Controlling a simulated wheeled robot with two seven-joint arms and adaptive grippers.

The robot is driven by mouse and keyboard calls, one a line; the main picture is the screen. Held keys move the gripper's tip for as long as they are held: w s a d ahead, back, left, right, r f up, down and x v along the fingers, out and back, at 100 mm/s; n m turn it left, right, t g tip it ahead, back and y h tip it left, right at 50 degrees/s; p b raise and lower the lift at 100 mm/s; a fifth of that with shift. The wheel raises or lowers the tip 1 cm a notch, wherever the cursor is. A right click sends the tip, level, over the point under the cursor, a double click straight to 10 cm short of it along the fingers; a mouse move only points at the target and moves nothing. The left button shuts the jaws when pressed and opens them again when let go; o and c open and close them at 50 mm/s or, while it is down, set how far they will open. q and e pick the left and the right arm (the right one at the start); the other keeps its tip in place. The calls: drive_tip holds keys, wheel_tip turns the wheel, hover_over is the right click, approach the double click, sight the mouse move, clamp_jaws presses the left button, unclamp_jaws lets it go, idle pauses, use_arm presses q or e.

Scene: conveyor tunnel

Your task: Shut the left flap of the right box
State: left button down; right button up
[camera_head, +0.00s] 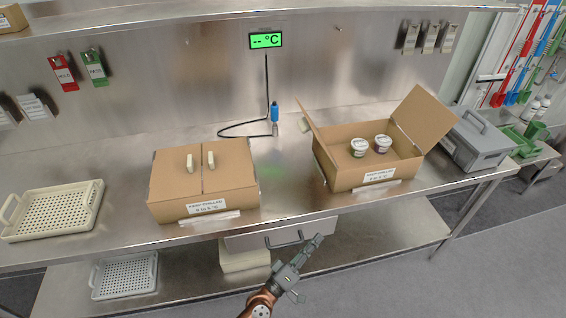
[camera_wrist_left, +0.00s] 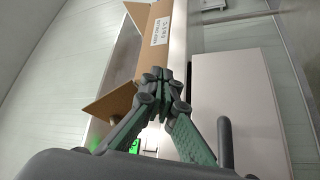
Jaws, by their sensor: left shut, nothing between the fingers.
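The right box (camera_head: 345,180) is an open brown carton on the steel table, holding two small lidded tubs (camera_head: 359,147). Its left flap (camera_head: 312,130) stands up, tilted outward to the left. Its right flap (camera_head: 425,118) stands up and leans outward to the right. My left gripper (camera_head: 318,239) is in front of the table edge, below and to the left of the right box, apart from it. Its fingers are shut and empty. In the left wrist view, a brown carton with a white label (camera_wrist_left: 161,30) lies beyond the fingers (camera_wrist_left: 160,75). My right gripper is not in view.
A left box (camera_head: 205,185) with shut flaps stands on the table. A perforated cream tray (camera_head: 55,212) is at far left. A grey case (camera_head: 478,140) is close to the right box. The table between the boxes is mostly clear.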

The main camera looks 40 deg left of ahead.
use_arm(q)
drive_tip(key=w+a+r+n+g+y+p, duration=0.3)
drive_tip(key=a+r+n+y+p, duration=0.45)
drive_tip(key=r+n, duration=0.3)
drive_tip(key=w+a+r+n+g+y+p, duration=0.2)
drive_tip(key=a+r+n+g+y+p, duration=0.1)
drive_tip(key=a+r+n+y+p, duration=0.6)
drive_tip(key=w+a+r+n+h+b, duration=0.1)
drive_tip(key=w+a+r+h, duration=0.1)
drive_tip(key=w, duration=0.8)
drive_tip(key=shift+w+a+r+b, duration=0.3)
drive_tip(key=shift+a+r, duration=0.2)
drive_tip(key=shift+r, duration=0.7)
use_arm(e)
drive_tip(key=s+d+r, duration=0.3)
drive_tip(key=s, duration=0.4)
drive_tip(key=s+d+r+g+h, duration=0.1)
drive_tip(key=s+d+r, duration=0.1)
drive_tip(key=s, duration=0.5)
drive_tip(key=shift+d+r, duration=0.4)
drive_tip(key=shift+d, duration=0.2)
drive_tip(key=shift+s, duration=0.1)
